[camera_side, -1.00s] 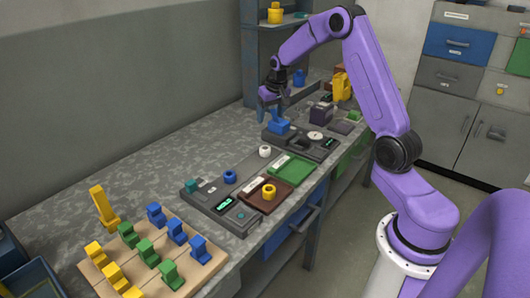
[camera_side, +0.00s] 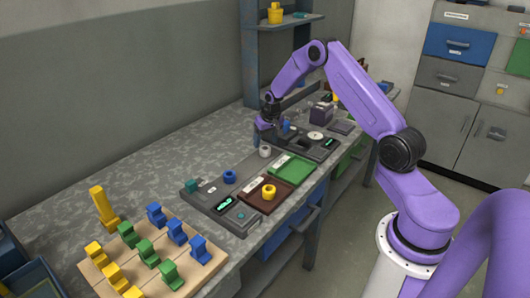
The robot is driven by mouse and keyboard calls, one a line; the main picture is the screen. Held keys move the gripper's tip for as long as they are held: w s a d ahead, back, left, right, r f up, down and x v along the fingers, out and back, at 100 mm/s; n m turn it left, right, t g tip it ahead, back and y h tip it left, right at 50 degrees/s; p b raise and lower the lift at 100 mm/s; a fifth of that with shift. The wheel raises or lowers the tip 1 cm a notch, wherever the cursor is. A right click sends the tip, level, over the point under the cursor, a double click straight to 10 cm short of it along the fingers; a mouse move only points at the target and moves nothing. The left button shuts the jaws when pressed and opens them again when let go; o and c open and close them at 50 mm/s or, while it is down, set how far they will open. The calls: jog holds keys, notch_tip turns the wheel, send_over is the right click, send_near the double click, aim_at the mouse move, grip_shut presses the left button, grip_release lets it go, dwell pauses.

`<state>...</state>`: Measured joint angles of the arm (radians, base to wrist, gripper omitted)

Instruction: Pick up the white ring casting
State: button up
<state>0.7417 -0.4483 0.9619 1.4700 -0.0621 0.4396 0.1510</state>
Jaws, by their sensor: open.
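The white ring casting (camera_side: 265,151) is a small, short ring standing on the grey bench top. It is between the dark device with the blue ring and the dark device at the back. My gripper (camera_side: 266,138) is low over the bench, fingers pointing down, just above and behind the ring in the picture. It is open, with nothing seen between its fingers. Its fingers are small and dark here, and I cannot tell whether they touch the ring.
A blue ring (camera_side: 230,176) is on the front device (camera_side: 222,206). A yellow ring (camera_side: 269,191) is on the brown tray (camera_side: 252,201), beside a green tray (camera_side: 294,172). A blue part (camera_side: 285,126) is close to my gripper. A peg board (camera_side: 182,278) fills the front.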

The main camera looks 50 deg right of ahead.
aim_at(266, 147)
jog(key=shift+x, duration=2.35)
jog(key=shift+s+d, duration=0.1)
jog(key=shift+s, duration=0.1)
jog(key=c, duration=1.2)
